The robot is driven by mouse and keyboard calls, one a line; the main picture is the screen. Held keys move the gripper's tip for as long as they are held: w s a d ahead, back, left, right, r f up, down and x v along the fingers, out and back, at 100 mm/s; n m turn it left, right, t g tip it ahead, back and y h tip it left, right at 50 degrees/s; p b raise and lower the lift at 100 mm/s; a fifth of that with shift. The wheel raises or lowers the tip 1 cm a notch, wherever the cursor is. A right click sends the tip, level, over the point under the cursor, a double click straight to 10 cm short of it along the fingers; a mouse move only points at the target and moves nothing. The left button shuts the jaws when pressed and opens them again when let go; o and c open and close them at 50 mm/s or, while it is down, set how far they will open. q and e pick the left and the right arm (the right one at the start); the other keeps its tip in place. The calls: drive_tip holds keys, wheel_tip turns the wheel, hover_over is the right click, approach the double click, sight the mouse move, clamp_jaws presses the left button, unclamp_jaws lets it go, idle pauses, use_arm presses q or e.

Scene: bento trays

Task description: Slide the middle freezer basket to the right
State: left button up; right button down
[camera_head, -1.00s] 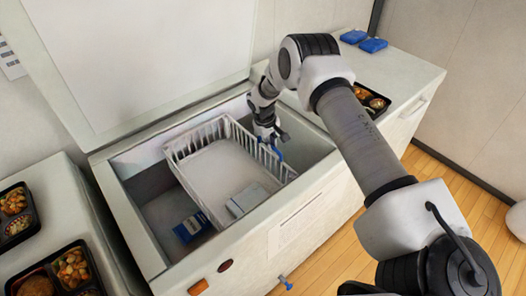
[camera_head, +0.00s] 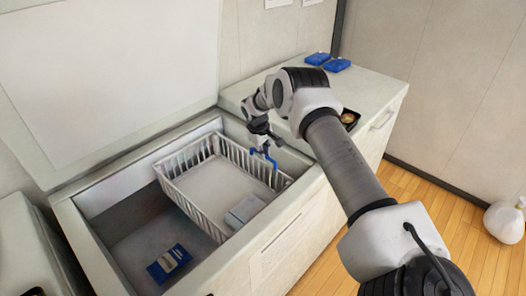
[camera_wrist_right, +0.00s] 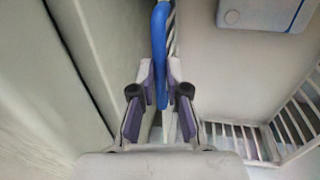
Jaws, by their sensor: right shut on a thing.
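The white wire freezer basket (camera_head: 185,206) sits in the open chest freezer (camera_head: 75,222), at the right part of its opening. Its blue handle (camera_head: 272,160) is on the right rim. My right gripper (camera_head: 262,149) is at this handle. In the right wrist view, the fingers (camera_wrist_right: 160,88) are closed around the blue handle bar (camera_wrist_right: 160,45). A pale packet (camera_head: 243,210) lies inside the basket. My left gripper is in neither current view.
The freezer floor to the left is open, with a blue packet (camera_head: 168,263) lying there. The raised lid (camera_head: 110,80) stands behind. A counter (camera_head: 375,98) at the right holds two blue packs (camera_head: 318,59) and a black food tray (camera_head: 349,117).

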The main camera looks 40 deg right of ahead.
drive_tip(key=c, duration=1.2)
unclamp_jaws()
drive_tip(key=shift+c, duration=0.2)
drive_tip(key=shift+o, duration=0.3)
drive_tip(key=shift+w+f, duration=0.15)
wheel_tip(320, 180, up, 12)
drive_tip(key=a, duration=0.2)
drive_tip(key=shift+a, duration=0.15)
